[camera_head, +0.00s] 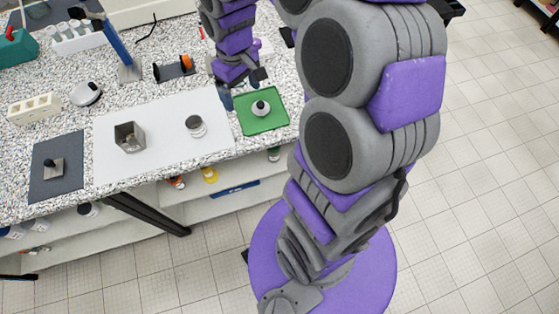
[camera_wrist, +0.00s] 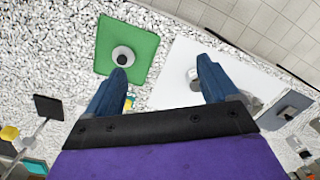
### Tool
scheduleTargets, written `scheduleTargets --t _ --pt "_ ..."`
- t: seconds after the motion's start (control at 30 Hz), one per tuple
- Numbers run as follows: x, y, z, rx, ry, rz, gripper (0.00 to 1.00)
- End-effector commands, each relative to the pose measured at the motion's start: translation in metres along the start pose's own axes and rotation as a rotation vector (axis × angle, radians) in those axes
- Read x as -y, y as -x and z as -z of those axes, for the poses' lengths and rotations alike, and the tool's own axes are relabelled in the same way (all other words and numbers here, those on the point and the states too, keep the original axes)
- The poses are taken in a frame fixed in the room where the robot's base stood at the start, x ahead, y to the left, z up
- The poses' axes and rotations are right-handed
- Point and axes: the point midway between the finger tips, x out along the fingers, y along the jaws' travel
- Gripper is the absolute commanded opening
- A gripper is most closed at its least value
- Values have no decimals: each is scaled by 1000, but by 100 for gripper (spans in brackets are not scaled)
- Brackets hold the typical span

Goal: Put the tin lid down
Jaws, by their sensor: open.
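The tin lid (camera_head: 261,107), a pale round disc with a black knob, lies on the green mat (camera_head: 247,124) at the right end of the worktop. In the wrist view the lid (camera_wrist: 122,55) lies on the green mat (camera_wrist: 145,44), just beyond my left finger's tip. My gripper (camera_wrist: 162,72) is open, its two blue fingers wide apart with nothing between them. In the head view my purple wrist hangs above the worktop beside the green mat. A small round tin (camera_head: 196,127) stands on the white mat (camera_head: 170,153), left of the green mat.
A grey square-sided container (camera_head: 129,137) stands on the white mat. A dark mat (camera_head: 45,185) at the left bears a grey piece with a black knob (camera_head: 52,165). Behind are a blue-columned stand (camera_head: 120,50), a white round device (camera_head: 86,94) and a pale block (camera_head: 34,108).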

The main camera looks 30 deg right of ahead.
Motion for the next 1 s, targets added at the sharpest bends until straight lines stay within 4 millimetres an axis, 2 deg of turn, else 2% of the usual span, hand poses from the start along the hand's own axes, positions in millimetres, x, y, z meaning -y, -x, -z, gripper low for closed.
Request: scheduleTargets --t 0.03,0.13,0.3,0.5,0.6,0.77,1.0 --pt "13 10 -16 4 -5 -5 87" --pt "37 22 -48 22 -30 -4 87" --pt "71 33 -106 51 -89 -12 87" --pt "100 34 -174 88 -185 -14 87" --pt "109 32 -198 97 -227 -13 87" --pt "117 28 -220 109 -269 -9 87" --pt "119 27 -223 111 -278 -8 87"
